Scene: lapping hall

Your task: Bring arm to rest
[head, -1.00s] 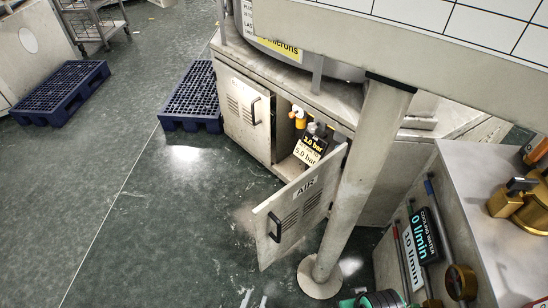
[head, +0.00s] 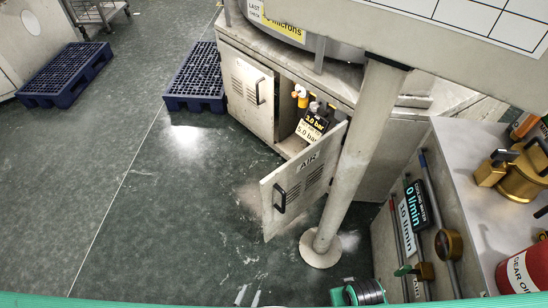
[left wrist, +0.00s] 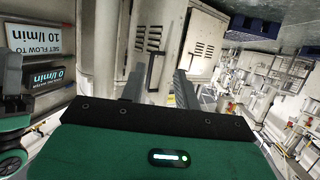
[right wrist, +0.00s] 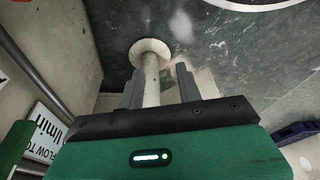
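My left gripper (left wrist: 158,72) is open, its two grey fingers apart with nothing between them. In the left wrist view it points toward a pale cabinet door with a dark handle (left wrist: 153,72). My right gripper (right wrist: 159,72) is open and empty. In the right wrist view it points toward the foot of a pale post (right wrist: 150,52) on the floor; the post shows between the fingers, and I see no contact.
The AIR cabinet door (head: 300,185) stands open beside the post (head: 355,160). At right, a bench (head: 465,180) carries a brass valve (head: 520,178) and a red gear oil can (head: 525,270). Blue pallets (head: 65,75) lie at the back. The green floor (head: 150,220) on the left is clear.

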